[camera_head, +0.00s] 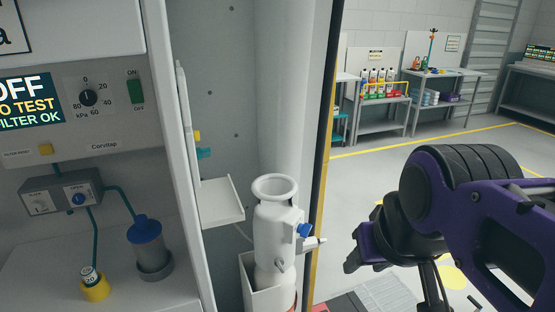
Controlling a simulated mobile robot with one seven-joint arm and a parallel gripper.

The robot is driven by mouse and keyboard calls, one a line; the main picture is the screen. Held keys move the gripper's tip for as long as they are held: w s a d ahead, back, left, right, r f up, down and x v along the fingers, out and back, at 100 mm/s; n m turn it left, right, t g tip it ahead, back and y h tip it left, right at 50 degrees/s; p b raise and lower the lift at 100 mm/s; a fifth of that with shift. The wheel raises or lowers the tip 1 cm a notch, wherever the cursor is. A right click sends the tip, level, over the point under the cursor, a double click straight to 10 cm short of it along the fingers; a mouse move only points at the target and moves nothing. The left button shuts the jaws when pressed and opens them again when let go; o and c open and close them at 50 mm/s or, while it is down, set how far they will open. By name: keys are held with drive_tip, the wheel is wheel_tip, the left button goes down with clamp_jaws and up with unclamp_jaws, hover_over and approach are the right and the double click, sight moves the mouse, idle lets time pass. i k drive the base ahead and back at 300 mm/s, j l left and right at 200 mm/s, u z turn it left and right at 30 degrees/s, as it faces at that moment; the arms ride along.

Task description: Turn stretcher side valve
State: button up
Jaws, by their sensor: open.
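A grey valve block (62,196) with two knobs is mounted low on the wall unit at the left. Its left knob (40,204) is pale and its right knob (79,198) is blue. Small labels above them are too small to read, so I cannot tell which one is the stretcher side. Teal tubes run from the block to a blue-lidded canister (148,243) and to a small vial in a yellow cup (95,287). My gripper (366,248) is at the right, far from the block, open and seemingly empty.
A control panel with a round dial (88,98) and green switch (135,91) is above the block. A white vessel with a blue knob (305,230) stands in a holder between block and gripper. A small white tray (218,200) juts out. Open floor lies behind my arm.

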sight(279, 262)
drive_tip(key=i+l, duration=0.1)
drive_tip(key=l, duration=0.75)
drive_tip(key=i+l+u, duration=0.1)
drive_tip(key=l, duration=1.55)
drive_tip(key=u, duration=1.45)
drive_tip(key=j+z, duration=0.3)
drive_tip(key=k+j+z, duration=0.25)
drive_tip(key=i+l+u, duration=0.25)
drive_tip(key=l, duration=0.2)
